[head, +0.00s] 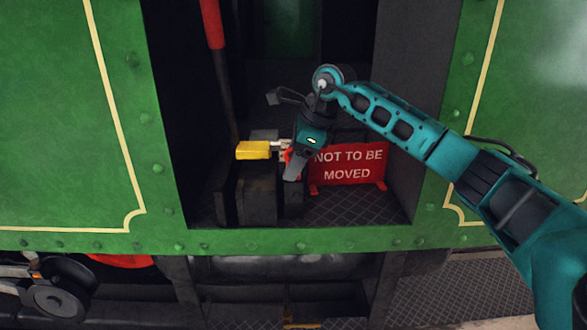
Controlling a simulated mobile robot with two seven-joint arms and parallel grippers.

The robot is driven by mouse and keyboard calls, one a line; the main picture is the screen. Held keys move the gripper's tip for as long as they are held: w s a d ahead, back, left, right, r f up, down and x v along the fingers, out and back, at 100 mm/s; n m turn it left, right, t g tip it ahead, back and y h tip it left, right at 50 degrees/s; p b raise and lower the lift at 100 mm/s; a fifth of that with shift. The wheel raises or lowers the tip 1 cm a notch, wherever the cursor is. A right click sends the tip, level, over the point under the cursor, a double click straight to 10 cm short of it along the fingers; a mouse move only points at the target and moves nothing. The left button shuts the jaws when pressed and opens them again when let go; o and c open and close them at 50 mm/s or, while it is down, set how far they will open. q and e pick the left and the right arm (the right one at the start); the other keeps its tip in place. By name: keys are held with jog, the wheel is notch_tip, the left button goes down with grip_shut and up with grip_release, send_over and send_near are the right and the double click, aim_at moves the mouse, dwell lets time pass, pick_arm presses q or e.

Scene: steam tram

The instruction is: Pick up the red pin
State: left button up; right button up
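A small bit of red (287,156), which looks like the red pin, shows beside a pale metal fitting (284,145) on top of a dark block inside the tram's doorway. Most of it is hidden behind my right gripper (294,168). That gripper points down over the fitting, with its fingers right at the red bit. I cannot tell whether they touch it or how far apart they are, as they overlap in this view. My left gripper is not in view.
A yellow handle (253,150) sticks out left of the fitting. A red "NOT TO BE MOVED" sign (348,165) stands close to the right. A red-topped lever (212,25) rises at left. Green tram walls (70,120) frame the doorway; its tread-plate floor (345,207) is clear in front.

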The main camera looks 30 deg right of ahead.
jog(key=c, duration=1)
grip_shut()
jog(key=shift+r, duration=0.15)
